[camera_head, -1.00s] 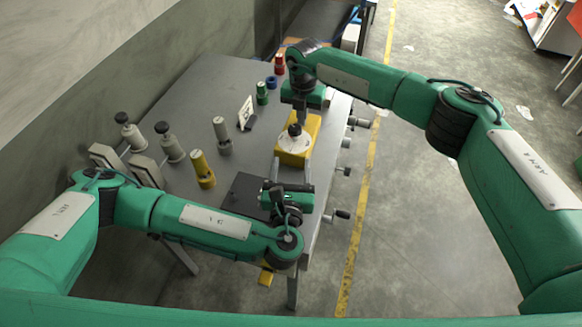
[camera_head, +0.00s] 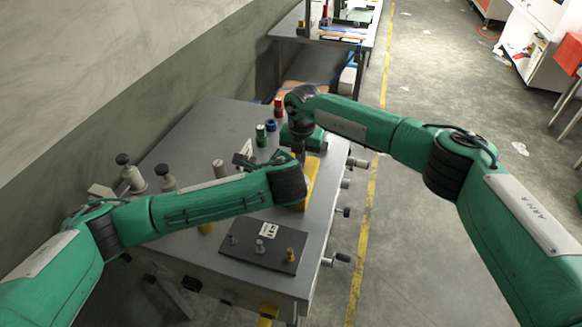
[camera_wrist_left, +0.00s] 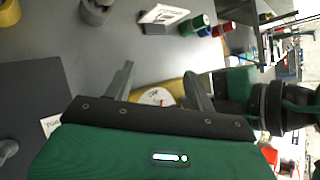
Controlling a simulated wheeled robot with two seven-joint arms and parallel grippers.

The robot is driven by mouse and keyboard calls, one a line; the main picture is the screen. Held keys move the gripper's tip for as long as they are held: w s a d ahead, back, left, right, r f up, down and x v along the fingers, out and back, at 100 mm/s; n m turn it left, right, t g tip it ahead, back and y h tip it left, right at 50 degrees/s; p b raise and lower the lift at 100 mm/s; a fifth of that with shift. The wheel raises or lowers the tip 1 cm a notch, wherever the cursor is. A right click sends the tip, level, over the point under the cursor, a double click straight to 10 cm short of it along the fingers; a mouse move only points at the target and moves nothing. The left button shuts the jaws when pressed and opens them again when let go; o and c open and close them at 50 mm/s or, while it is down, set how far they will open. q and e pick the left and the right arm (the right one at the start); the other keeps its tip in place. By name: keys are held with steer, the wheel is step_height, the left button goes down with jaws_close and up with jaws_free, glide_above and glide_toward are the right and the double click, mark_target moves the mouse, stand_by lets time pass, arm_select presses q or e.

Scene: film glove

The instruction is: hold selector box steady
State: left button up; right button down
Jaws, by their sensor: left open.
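The yellow selector box (camera_head: 313,178) stands on the grey table, mostly hidden by my arms in the head view. In the left wrist view its yellow body and pale dial (camera_wrist_left: 155,97) show between and beyond the fingers of my left gripper (camera_wrist_left: 158,80). That gripper is open, with nothing visibly held. In the head view my left forearm hides most of it. My right gripper (camera_head: 299,150) points down at the far end of the box. Its fingertips are hidden, so I cannot tell whether it grips the box.
A black plate (camera_head: 262,246) with several small knobs lies at the near table end. Handles (camera_head: 343,257) stick out along the right table edge.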

arm_select(q)
step_height(320, 180, up, 10)
steer(key=d+n+g+h, duration=0.2)
steer(key=n+g+h, duration=0.6)
steer(key=n, duration=0.1)
steer(key=x, duration=1.1)
steer(key=shift+d+f, duration=0.1)
steer(key=shift+f, duration=0.15)
steer(key=shift+c, duration=0.2)
steer(key=c, duration=0.9)
